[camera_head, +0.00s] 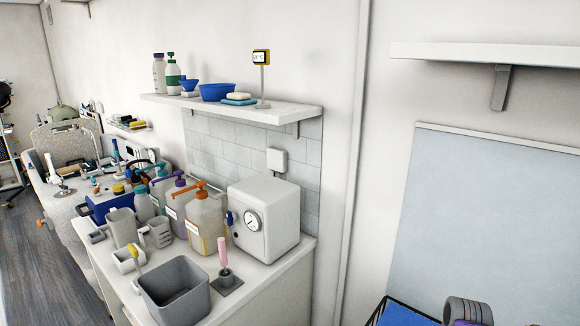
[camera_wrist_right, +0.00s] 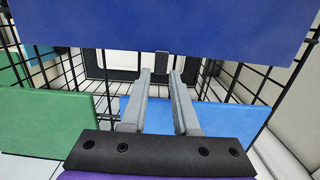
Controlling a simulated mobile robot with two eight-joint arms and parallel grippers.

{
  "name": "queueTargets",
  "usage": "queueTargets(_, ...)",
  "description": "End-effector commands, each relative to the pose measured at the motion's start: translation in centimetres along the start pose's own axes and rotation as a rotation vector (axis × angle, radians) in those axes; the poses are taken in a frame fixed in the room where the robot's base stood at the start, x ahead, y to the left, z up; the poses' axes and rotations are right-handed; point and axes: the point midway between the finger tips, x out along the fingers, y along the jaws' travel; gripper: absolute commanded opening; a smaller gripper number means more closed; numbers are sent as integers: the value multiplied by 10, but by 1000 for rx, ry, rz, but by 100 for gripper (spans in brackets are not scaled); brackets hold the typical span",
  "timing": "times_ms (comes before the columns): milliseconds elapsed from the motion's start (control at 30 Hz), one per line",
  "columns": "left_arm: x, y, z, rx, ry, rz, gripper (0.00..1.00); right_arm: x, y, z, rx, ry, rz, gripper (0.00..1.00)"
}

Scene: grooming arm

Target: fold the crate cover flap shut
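In the right wrist view, my right gripper (camera_wrist_right: 160,73) points into a black wire crate (camera_wrist_right: 234,82). Its two grey fingers are apart with nothing visibly clamped between them. A wide dark blue panel (camera_wrist_right: 160,22), which looks like the cover flap, spans the top of this view above the fingertips. A small dark tab (camera_wrist_right: 161,62) shows at its lower edge, in line with the finger gap; I cannot tell whether the fingers touch it. In the head view, only a blue-and-black corner of the crate (camera_head: 400,314) shows at the bottom. My left gripper is out of view.
In the right wrist view, a green panel (camera_wrist_right: 45,118) is at the left and a lighter blue panel (camera_wrist_right: 215,116) lies behind the fingers. In the head view, a cluttered counter (camera_head: 300,257) is at the left, and a wall shelf (camera_head: 485,54) is above right.

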Motion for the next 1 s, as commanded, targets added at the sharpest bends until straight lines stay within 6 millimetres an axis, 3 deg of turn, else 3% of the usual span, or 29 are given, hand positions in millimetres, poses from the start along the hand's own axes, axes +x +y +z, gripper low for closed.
queueTargets(100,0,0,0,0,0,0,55,0,0,0,0,0,0,15)
queueTargets(333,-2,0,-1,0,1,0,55,-3,0,1,0,8,0,16)
queueTargets(1000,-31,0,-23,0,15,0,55,-41,0,13,-1,173,0,16)
